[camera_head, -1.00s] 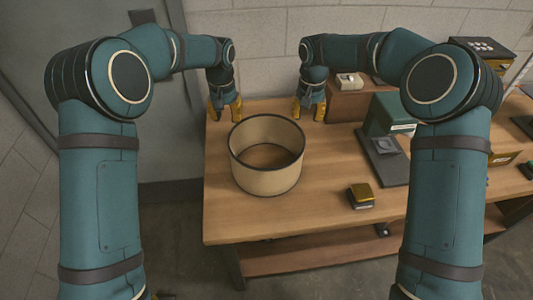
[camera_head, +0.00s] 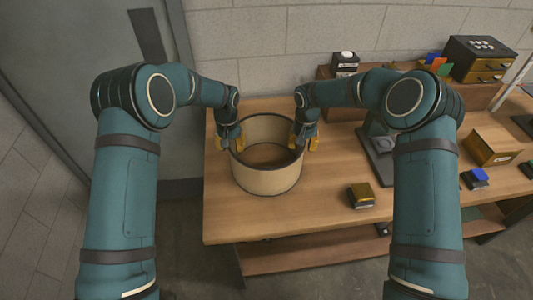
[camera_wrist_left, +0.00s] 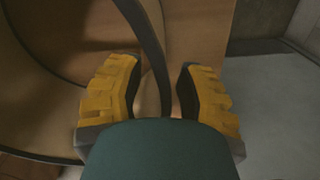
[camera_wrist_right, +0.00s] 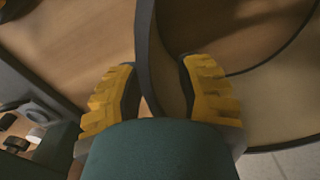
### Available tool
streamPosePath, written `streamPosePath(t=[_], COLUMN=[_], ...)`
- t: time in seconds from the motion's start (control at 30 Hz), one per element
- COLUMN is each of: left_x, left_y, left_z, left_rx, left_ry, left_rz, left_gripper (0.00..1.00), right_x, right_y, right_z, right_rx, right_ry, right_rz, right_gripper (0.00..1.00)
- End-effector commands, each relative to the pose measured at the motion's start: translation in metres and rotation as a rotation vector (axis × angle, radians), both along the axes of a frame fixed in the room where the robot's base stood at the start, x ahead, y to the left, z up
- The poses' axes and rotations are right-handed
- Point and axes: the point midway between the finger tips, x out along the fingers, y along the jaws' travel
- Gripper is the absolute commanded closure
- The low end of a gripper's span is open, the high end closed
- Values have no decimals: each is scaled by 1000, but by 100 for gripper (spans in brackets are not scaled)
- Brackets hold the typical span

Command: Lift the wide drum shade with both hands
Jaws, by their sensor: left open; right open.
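The wide drum shade (camera_head: 268,180) stands upright on the wooden table, a tan open ring with dark rims. My left gripper (camera_head: 230,146) is at the shade's left rim, and my right gripper (camera_head: 305,145) is at its right rim. In the left wrist view the dark rim (camera_wrist_left: 150,50) runs between the open yellow fingers (camera_wrist_left: 160,95). In the right wrist view the rim (camera_wrist_right: 148,60) also passes between the open fingers (camera_wrist_right: 165,92). Gaps show beside the wall; I cannot tell if any finger touches it.
The wooden table (camera_head: 320,215) is clear in front of the shade. A small yellow and dark block (camera_head: 361,195) lies to the right. A dark base plate (camera_head: 380,165), a yellow box (camera_head: 490,147) and a dark drawer box (camera_head: 480,58) are farther right. A wall stands behind.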

Motion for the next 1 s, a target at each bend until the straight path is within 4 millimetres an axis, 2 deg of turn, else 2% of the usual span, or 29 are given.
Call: streamPosePath(t=[0.3, 0.33, 0.43, 0.47, 1.0], left_x=[0, 0, 0, 0, 0], left_y=[0, 0, 0, 0, 0], left_z=[-2, -2, -2, -2, -2], left_rx=[0, 0, 0, 0, 0], left_ry=[0, 0, 0, 0, 0], left_rz=[0, 0, 0, 0, 0], left_gripper=[64, 61, 96, 100, 100], right_x=[0, 0, 0, 0, 0], right_y=[0, 0, 0, 0, 0], right_z=[-2, -2, -2, -2, -2], right_rx=[0, 0, 0, 0, 0], right_ry=[0, 0, 0, 0, 0], right_rz=[0, 0, 0, 0, 0], right_gripper=[64, 61, 96, 100, 100])
